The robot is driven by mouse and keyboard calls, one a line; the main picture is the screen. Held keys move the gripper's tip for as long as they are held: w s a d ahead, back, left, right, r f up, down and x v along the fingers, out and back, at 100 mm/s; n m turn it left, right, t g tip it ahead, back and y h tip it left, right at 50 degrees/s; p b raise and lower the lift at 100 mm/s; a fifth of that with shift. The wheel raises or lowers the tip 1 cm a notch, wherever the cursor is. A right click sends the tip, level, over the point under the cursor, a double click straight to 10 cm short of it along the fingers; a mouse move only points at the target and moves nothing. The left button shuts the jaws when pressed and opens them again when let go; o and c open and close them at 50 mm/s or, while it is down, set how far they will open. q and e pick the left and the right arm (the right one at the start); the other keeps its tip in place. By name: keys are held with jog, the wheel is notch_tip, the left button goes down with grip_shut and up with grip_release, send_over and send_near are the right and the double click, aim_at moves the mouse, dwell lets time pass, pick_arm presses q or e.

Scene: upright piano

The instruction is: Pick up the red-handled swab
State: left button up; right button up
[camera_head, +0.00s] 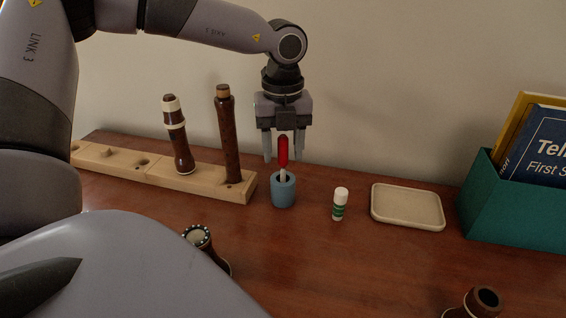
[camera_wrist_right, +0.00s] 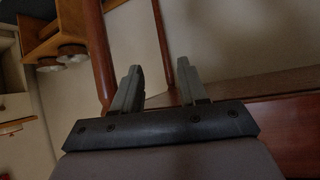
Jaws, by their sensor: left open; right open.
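The red-handled swab (camera_head: 283,151) stands upright in a small blue cup (camera_head: 284,190) on the brown wooden top, its red handle up and its white shaft going down into the cup. My left gripper (camera_head: 283,158) is open and points down over the cup. Its two fingers are on either side of the red handle in the head view; I cannot tell whether they touch it. My right gripper (camera_wrist_right: 158,88) shows in the right wrist view, open and empty, away from the swab. The swab's lower end is hidden in the cup.
A wooden rack (camera_head: 180,182) holding two dark instrument pieces stands left of the cup. A white-capped tube (camera_head: 340,203), a beige tray (camera_head: 407,207) and a teal box (camera_head: 512,218) of books are to the right. Loose dark pieces lie in front.

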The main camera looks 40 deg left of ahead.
aim_at(283, 169)
pick_arm(q)
notch_tip(283, 169, down, 3)
jog(key=shift+r, duration=0.2)
grip_shut()
